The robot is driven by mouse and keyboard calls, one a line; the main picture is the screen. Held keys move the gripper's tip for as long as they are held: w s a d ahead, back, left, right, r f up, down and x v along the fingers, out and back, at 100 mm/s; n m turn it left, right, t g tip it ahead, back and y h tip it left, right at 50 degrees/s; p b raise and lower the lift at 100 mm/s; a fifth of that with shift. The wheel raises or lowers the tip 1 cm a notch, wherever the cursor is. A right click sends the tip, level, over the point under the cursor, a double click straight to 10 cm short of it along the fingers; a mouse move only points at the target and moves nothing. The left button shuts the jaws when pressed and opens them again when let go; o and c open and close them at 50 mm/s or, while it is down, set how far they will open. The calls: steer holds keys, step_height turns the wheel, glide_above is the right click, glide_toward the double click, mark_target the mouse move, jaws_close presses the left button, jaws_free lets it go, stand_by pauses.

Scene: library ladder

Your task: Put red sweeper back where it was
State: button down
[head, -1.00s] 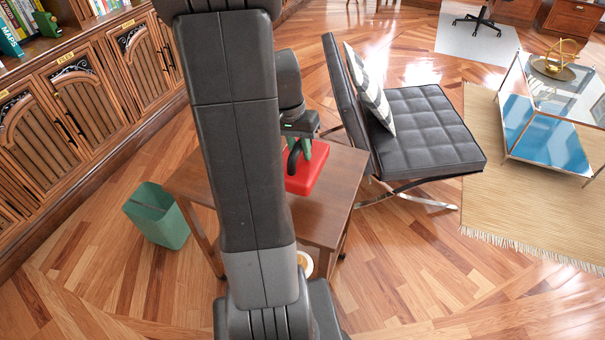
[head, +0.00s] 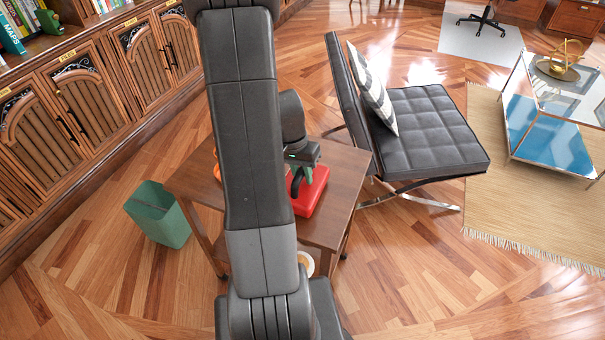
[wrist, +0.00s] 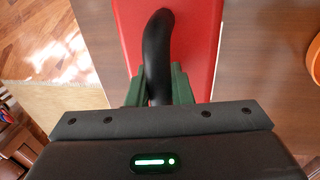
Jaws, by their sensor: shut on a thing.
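The red sweeper (head: 311,196) is a flat red block with a black curved handle, at the right part of the small wooden table (head: 342,166). My gripper (head: 300,174) is above it, fingers pointing down. In the wrist view the red body (wrist: 195,45) lies beyond the fingers, and my gripper's green fingers (wrist: 157,88) are shut on the black handle (wrist: 157,45). My arm hides the sweeper's left part in the head view. I cannot tell whether its underside touches the table.
An orange object (head: 217,172) is on the table's left side, partly behind my arm; an orange rim (wrist: 314,58) shows in the wrist view. A green bin (head: 160,215) stands on the floor at left. A black chair (head: 425,130) stands close at the table's right.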

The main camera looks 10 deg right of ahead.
steer(key=shift+f, duration=0.2)
steer(key=c, duration=1.3)
jaws_free()
steer(key=shift+s, duration=0.1)
steer(key=shift+r, duration=0.5)
step_height(320, 180, up, 11)
steer(key=w+a, duration=0.1)
steer(key=a, duration=0.1)
steer(key=shift+w+r+p, duration=0.15)
steer(key=shift+p, duration=0.2)
